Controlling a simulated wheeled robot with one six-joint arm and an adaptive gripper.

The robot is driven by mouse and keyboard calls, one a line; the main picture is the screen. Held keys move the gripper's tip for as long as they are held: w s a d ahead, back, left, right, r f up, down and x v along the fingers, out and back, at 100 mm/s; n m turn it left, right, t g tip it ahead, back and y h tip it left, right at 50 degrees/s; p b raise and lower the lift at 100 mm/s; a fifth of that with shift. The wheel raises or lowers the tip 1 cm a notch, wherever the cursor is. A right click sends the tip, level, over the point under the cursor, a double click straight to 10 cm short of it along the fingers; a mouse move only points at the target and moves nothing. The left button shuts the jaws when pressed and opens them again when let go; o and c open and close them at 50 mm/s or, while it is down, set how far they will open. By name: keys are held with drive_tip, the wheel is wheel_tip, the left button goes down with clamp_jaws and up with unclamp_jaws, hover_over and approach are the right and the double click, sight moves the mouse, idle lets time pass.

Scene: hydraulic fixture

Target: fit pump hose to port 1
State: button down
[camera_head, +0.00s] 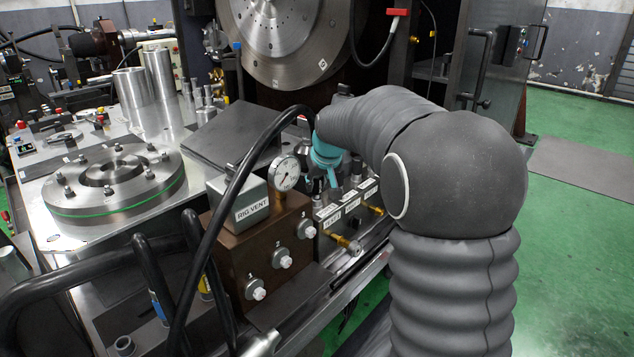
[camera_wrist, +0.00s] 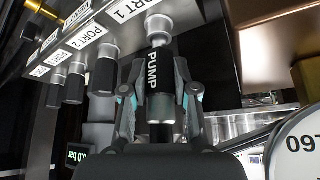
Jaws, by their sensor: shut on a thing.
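My gripper (camera_wrist: 159,75) is shut on the pump hose end (camera_wrist: 154,72), a black sleeve marked PUMP, in the wrist view. The sleeve points up in that picture, in line with a silver fitting (camera_wrist: 165,24) beside the PORT 1 label (camera_wrist: 120,12). Sleeve and fitting appear to meet, but I cannot tell whether the hose is seated. In the head view my gripper (camera_head: 328,160) shows teal over the port block (camera_head: 338,228), with its fingertips partly hidden. The hose's far run cannot be traced for certain.
The PORT 2 fitting (camera_wrist: 106,58) and other black-ended fittings stand close on the left in the wrist view. In the head view, a pressure gauge (camera_head: 286,173), the RIG VENT box (camera_head: 237,200) and an arching black hose (camera_head: 235,185) crowd the left side. Green floor lies open at right.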

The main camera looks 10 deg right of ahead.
drive_tip(key=shift+f+b, duration=0.6)
drive_tip(key=shift+f, duration=0.3)
idle(0.6)
drive_tip(key=c, duration=0.8)
unclamp_jaws()
drive_tip(key=shift+r, duration=0.1)
drive_tip(key=a+v, duration=0.1)
drive_tip(key=v, duration=1.1)
drive_tip(key=s+f, duration=0.3)
drive_tip(key=s, duration=0.8)
drive_tip(key=s+f+p, duration=0.1)
drive_tip(key=s+f, duration=0.1)
drive_tip(key=s, duration=0.9)
drive_tip(key=s+f+m, duration=0.1)
drive_tip(key=s+f, duration=0.2)
drive_tip(key=s, duration=0.8)
drive_tip(key=shift+s+f+h, duration=0.3)
